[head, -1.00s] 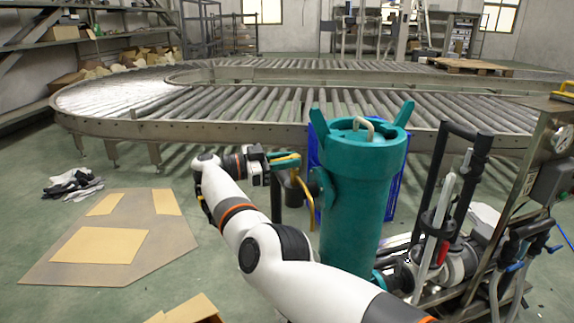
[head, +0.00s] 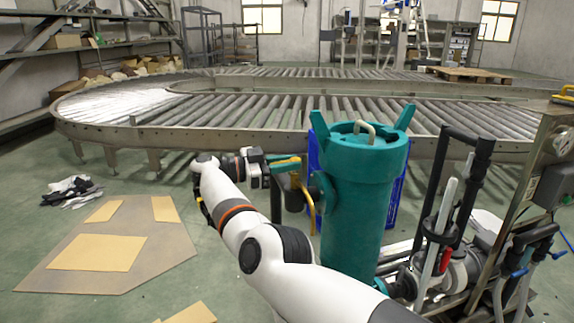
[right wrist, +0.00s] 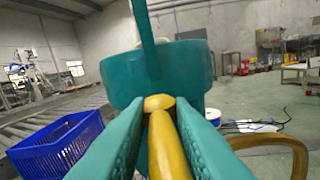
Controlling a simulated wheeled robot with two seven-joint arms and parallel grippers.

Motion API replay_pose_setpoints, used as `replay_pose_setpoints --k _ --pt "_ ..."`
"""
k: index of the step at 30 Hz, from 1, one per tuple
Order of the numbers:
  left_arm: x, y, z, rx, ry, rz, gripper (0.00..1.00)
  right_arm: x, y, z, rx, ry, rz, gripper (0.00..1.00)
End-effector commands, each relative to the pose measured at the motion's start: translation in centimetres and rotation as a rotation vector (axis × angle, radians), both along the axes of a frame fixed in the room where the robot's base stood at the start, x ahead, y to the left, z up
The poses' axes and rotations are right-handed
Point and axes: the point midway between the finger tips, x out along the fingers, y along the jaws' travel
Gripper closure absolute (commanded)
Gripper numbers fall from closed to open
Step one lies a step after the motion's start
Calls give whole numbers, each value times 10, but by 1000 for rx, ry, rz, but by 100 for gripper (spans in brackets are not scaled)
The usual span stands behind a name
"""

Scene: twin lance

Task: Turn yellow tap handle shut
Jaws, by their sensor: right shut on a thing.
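The yellow tap handle (right wrist: 165,145) runs between the teal fingers of my right gripper (right wrist: 160,108) in the right wrist view. The fingers are shut on it, one on each side. In the head view my right gripper (head: 284,163) is at the left side of the teal cylindrical vessel (head: 358,190), and only a little yellow shows there. The tap's brass-coloured body and a curved yellow pipe (head: 309,208) hang beside the vessel. The vessel's wall fills the upper middle of the right wrist view (right wrist: 180,75). My left gripper is in neither view.
A roller conveyor (head: 230,133) curves behind the vessel. A blue crate (right wrist: 62,148) stands near the vessel. Pipes and a pump (head: 455,265) crowd its right side.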

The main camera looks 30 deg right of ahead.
Motion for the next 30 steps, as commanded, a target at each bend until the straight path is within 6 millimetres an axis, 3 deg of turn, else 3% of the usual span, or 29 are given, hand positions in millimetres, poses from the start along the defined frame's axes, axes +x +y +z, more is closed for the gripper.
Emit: replay_pose_setpoints --k 1,30 --pt "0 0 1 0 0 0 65 2 -1 6 -9 -9 7 100" --pt "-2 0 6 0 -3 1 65 2 -1 6 -10 -9 6 100"
